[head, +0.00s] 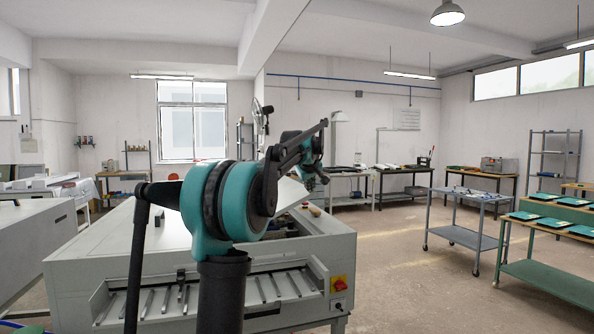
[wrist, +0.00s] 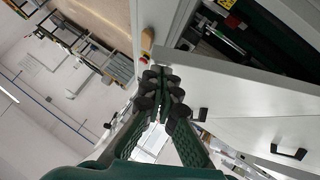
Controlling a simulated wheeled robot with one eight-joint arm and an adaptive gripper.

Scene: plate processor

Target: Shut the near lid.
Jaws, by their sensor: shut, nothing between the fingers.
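The plate processor (head: 85,270) is the large grey machine in front of me in the head view. A pale tilted lid panel (head: 288,197) stands raised over it, partly hidden behind my arm. In the wrist view a pale lid panel (wrist: 235,85) with a black handle (wrist: 198,114) lies right of my gripper. A second pale panel (wrist: 255,135) with a black handle (wrist: 288,152) is beyond its edge; I cannot tell which is the near lid. My gripper (wrist: 165,88) is shut and empty, its fingertips close to the first panel's corner; contact is unclear.
The machine's open inside (wrist: 235,30) shows dark parts at the wrist view's top. A grey cart (head: 465,198) and a green bench (head: 545,275) stand right, with free floor between.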

